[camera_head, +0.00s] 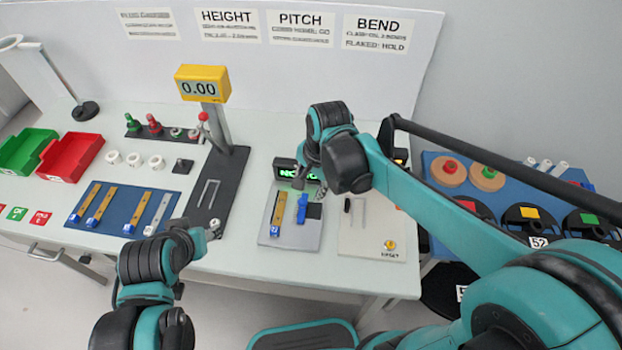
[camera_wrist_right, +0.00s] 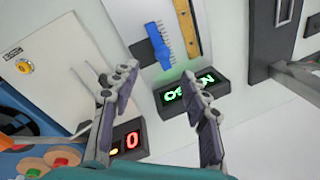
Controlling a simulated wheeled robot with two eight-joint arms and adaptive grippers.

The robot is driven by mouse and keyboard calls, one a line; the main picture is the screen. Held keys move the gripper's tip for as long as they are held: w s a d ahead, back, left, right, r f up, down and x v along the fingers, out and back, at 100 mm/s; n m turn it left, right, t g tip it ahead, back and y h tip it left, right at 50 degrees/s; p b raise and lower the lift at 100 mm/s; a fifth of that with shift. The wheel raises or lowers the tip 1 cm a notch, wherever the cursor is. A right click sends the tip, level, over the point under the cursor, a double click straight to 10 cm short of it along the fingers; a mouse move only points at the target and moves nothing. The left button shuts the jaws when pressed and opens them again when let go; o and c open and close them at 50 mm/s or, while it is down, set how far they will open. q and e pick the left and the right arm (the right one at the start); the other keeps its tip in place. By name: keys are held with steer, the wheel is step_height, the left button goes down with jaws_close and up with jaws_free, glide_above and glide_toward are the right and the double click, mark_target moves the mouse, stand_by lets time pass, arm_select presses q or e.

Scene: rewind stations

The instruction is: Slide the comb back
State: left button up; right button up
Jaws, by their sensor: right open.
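The blue comb (camera_head: 302,207) lies on a grey plate (camera_head: 290,238) beside a yellow strip (camera_head: 279,213). In the right wrist view, the comb (camera_wrist_right: 158,45) has its teeth toward the yellow strip (camera_wrist_right: 187,28), with a gap between them. My right gripper (camera_head: 303,178) is just behind the comb in the head view, by the green-lit display. In the right wrist view, its two fingers (camera_wrist_right: 160,78) are spread with nothing between the tips, and the comb is beyond them. My left gripper (camera_head: 212,230) is low at the table's front; its jaw state is unclear.
A small green-lit display (camera_wrist_right: 190,95) stands close to the right fingertips. A pale plate with a yellow button (camera_head: 390,245) lies right of the comb's plate. A dark post with a yellow readout (camera_head: 202,84) stands to the left. A blue mat (camera_head: 110,227) holds several strips.

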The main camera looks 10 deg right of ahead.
steer(key=shift+s+d+r, duration=0.1)
steer(key=shift+r, duration=0.7)
steer(key=shift+s+d+r, duration=0.1)
steer(key=shift+r, duration=0.65)
steer(key=s+d+n+t+h, duration=0.1)
steer(key=s+d+n+t, duration=0.4)
steer(key=s+d+n, duration=0.4)
steer(key=shift+s+d+f+n, duration=0.3)
steer(key=shift+f+n, duration=0.1)
steer(key=shift+n, duration=0.2)
